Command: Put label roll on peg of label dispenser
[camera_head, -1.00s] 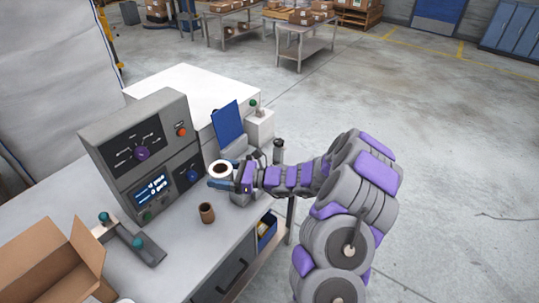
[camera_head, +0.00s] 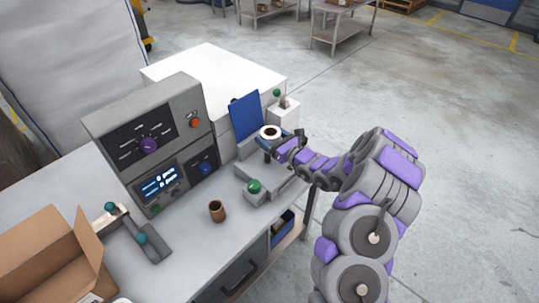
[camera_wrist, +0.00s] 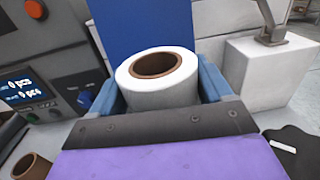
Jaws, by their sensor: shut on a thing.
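The label roll (camera_head: 270,131) is white with a brown hollow core. My gripper (camera_head: 272,141) is shut on it and holds it above the bench, near the blue upright panel (camera_head: 245,114). In the wrist view the roll (camera_wrist: 158,88) sits between the two blue fingers, its core opening facing up. I cannot clearly make out which part is the label dispenser. A dark post-like top (camera_head: 300,132) shows just right of my gripper and may be its peg. A grey base with a green knob (camera_head: 254,187) stands in front of the roll.
A grey control unit (camera_head: 145,140) with a lit display stands left. A brown cup-like core (camera_head: 217,211) stands on the bench. An open cardboard box (camera_head: 50,250) is at front left. A white box (camera_head: 282,110) is behind the gripper. Bench space near the brown core is clear.

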